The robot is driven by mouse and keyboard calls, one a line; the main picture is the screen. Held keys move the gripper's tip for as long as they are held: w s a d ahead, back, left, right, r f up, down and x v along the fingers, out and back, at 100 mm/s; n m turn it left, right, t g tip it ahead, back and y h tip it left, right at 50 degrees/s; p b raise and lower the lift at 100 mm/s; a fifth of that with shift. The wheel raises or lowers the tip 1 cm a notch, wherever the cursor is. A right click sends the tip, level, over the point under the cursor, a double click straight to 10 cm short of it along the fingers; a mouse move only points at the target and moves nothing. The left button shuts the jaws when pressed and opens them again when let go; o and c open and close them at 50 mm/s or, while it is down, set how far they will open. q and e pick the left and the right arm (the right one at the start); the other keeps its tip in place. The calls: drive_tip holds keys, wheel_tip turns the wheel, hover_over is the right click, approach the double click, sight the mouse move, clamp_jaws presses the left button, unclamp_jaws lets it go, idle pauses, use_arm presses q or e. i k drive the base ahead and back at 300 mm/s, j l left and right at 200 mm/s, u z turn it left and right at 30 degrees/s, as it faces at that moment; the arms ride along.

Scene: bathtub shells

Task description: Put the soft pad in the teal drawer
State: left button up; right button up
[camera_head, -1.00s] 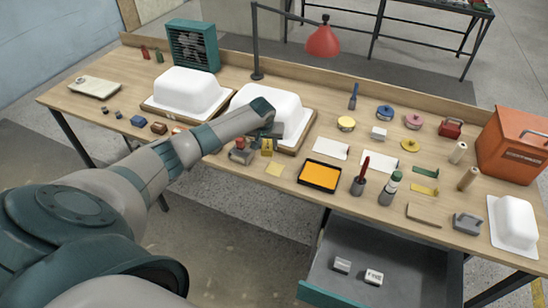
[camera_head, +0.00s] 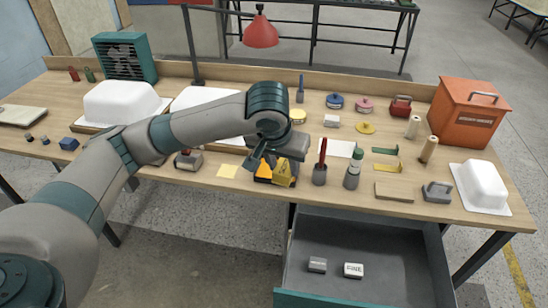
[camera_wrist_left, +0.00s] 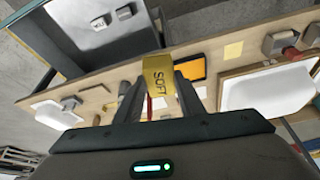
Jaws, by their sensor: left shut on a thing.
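The soft pad is a yellow block marked SOFT (camera_wrist_left: 158,84); it also shows in the head view (camera_head: 284,174). My left gripper (camera_head: 273,163) is shut on the pad and holds it above the table, over the orange tray. In the wrist view the pad is between the two fingers of my left gripper (camera_wrist_left: 157,98). The teal drawer (camera_head: 370,235) is pulled open below the table's front edge, to the right of and below the gripper. My right gripper is out of view.
The orange tray (camera_wrist_left: 192,68) is largely hidden behind my gripper in the head view.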

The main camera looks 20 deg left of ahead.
sight(361, 257)
drive_tip(key=i+l, duration=0.15)
drive_tip(key=l, duration=0.25)
drive_tip(key=i+l, duration=0.1)
drive_tip(key=l, duration=0.3)
drive_tip(key=i+l, duration=0.15)
drive_tip(key=l, duration=0.2)
drive_tip(key=i+l, duration=0.15)
drive_tip(key=l, duration=0.25)
drive_tip(key=i+l, duration=0.1)
drive_tip(key=l, duration=0.3)
